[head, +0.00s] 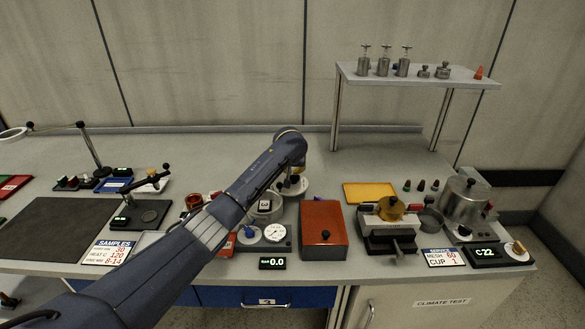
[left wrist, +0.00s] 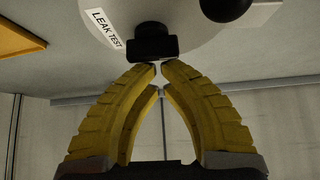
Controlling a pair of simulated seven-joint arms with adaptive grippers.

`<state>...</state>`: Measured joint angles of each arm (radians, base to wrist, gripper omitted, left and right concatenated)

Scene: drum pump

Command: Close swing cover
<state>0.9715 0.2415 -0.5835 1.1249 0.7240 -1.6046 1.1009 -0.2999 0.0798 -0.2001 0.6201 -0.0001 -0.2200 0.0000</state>
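A white rounded part labelled LEAK TEST (left wrist: 190,38) fills the top of the left wrist view, with a black block (left wrist: 150,42) on its edge and a black ball knob (left wrist: 226,8) beside it. It seems to be the white round vessel (head: 302,190) in the head view, partly hidden by my left arm; I cannot tell how far its cover is swung. My left gripper (left wrist: 160,68) has its yellow fingertips together just below the black block. Nothing shows between them, and I cannot tell whether they touch the block. My right gripper is not in view.
A red box (head: 322,222) with a black knob stands right of the vessel. A white dial gauge (head: 274,233) stands in front. A yellow tray (head: 369,193), a brass-topped device (head: 391,210) and a steel pot (head: 464,198) are further right.

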